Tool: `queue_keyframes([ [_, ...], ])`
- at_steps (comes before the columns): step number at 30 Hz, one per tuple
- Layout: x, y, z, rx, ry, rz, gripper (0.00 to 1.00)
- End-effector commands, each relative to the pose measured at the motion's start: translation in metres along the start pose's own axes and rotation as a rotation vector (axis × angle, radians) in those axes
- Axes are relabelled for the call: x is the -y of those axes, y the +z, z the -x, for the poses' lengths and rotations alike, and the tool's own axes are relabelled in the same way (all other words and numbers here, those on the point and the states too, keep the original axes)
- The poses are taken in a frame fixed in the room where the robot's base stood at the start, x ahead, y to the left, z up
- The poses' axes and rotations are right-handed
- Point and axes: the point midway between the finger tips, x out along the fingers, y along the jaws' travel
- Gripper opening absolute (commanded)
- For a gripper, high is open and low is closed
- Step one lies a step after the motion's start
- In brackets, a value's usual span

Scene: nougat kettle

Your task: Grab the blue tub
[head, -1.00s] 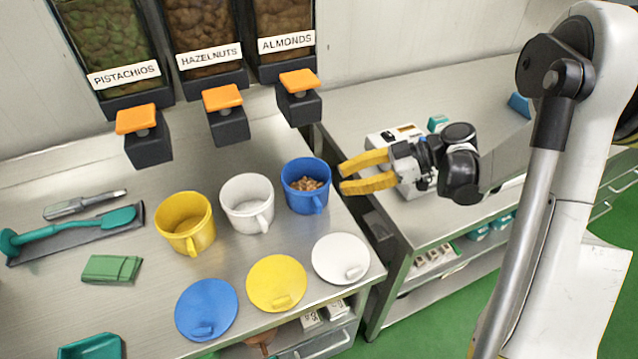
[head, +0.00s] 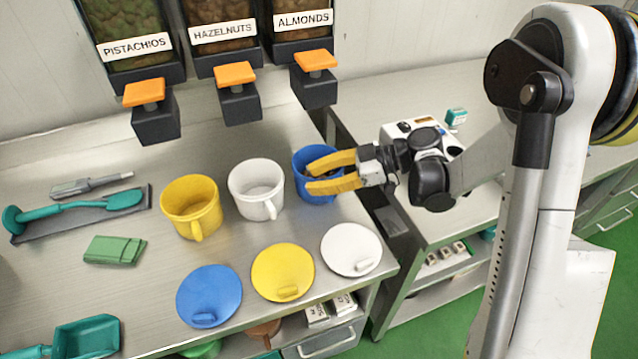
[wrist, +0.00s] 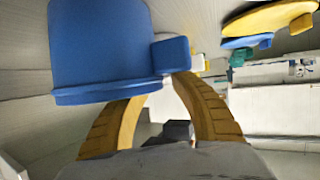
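The blue tub (head: 318,199) stands upright on the steel counter, right of the white tub, in the head view. It held nuts in the earlier frame; now my fingers cover most of its mouth. My gripper (head: 309,177) is open, its two yellow fingers reaching from the right across the tub's top. In the wrist view the blue tub (wrist: 105,45) appears inverted, its rim low and its handle (wrist: 171,54) on the right. My fingers (wrist: 160,90) are spread there, and their tips are partly hidden at the rim and handle. I cannot tell whether they touch the tub.
The white tub (head: 256,188) and yellow tub (head: 191,207) stand to the left. Blue (head: 209,293), yellow (head: 283,272) and white (head: 351,249) lids lie in front. Nut dispensers with orange levers (head: 316,60) hang above. A second counter (head: 385,105) is to the right.

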Motion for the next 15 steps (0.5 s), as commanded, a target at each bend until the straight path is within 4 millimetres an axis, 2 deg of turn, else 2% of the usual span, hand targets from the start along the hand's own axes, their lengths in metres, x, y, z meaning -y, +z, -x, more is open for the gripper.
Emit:
queue_keyframes([
  [4, -0.0001, -0.0009, 0.0009, 0.000, 0.001, 0.000, 0.28],
  [6, -0.0001, -0.0008, 0.0010, 0.000, 0.001, 0.000, 0.06],
  [7, -0.0001, -0.0008, 0.0011, 0.000, 0.001, -0.001, 0.00],
  [15, -0.0001, -0.0007, 0.0011, 0.000, 0.001, -0.001, 0.00],
])
